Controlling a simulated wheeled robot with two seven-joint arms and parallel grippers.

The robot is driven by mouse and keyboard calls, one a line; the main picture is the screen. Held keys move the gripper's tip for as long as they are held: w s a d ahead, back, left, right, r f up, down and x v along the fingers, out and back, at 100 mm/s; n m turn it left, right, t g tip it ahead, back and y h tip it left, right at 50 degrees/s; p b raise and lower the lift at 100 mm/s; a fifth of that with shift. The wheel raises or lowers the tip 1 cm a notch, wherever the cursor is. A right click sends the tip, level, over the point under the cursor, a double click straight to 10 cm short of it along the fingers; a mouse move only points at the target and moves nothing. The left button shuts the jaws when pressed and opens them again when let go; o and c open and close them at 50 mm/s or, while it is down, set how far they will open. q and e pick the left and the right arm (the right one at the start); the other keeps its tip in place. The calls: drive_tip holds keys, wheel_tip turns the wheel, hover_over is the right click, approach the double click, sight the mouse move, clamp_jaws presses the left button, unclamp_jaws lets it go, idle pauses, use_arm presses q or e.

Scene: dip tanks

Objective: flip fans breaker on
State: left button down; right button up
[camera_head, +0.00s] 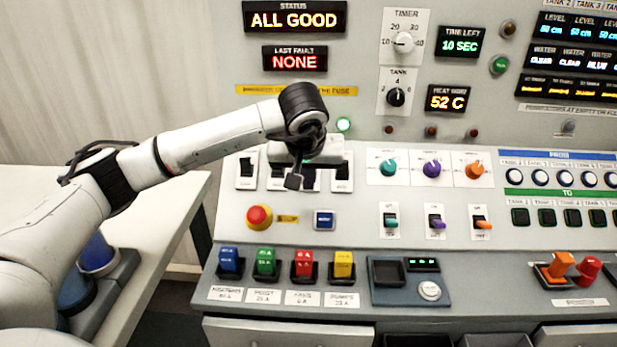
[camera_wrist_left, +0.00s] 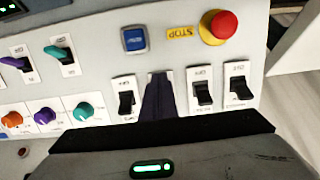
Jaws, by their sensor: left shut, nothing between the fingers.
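A row of black rocker breakers on white plates sits on the sloped panel. The leftmost breaker (camera_head: 246,170) and the rightmost breaker (camera_head: 342,172) show in the head view; the middle two are partly covered by my left gripper (camera_head: 294,181). In the left wrist view, the row appears upside down, and my left gripper (camera_wrist_left: 158,97) is shut and empty over the third breaker from the panel's left, hiding it. The fourth breaker (camera_wrist_left: 127,101) and the second breaker (camera_wrist_left: 202,93) flank it. Breaker labels are too small to read, so I cannot tell which is fans. My right gripper is out of view.
Below the row are a red stop button (camera_head: 259,217) and a blue button (camera_head: 324,219). Several coloured fuses, including a red one (camera_head: 303,262), stand along the front. Coloured knobs, such as the teal one (camera_head: 388,166), lie to the right. A green lamp (camera_head: 344,125) glows above.

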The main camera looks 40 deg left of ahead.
use_arm(q)
drive_tip(key=shift+w+a+r, duration=0.2)
drive_tip(key=shift+w+a, duration=0.1)
drive_tip(key=shift+w, duration=0.2)
idle(0.4)
drive_tip(key=shift+w+a+p, duration=0.15)
drive_tip(key=shift+w+p, duration=0.15)
drive_tip(key=shift+p, duration=0.05)
drive_tip(key=shift+w+a+r, duration=0.1)
drive_tip(key=shift+w+a, duration=0.1)
drive_tip(key=shift+w, duration=0.05)
drive_tip(key=shift+s+r, duration=0.1)
drive_tip(key=shift+s+d+r+p, duration=0.3)
drive_tip(key=shift+s+d, duration=0.05)
drive_tip(key=shift+s, duration=0.2)
drive_tip(key=shift+s+d+r+p, duration=0.3)
drive_tip(key=shift+s+d, duration=0.05)
drive_tip(key=shift+s, duration=0.2)
drive_tip(key=shift+s+d+r+p, duration=0.3)
drive_tip(key=shift+s+d, duration=0.05)
drive_tip(key=shift+s, duration=0.2)
wheel_tip(320, 180, up, 7)
drive_tip(key=s+d+p, duration=0.1)
drive_tip(key=p, duration=0.4)
drive_tip(key=shift+s, duration=0.35)
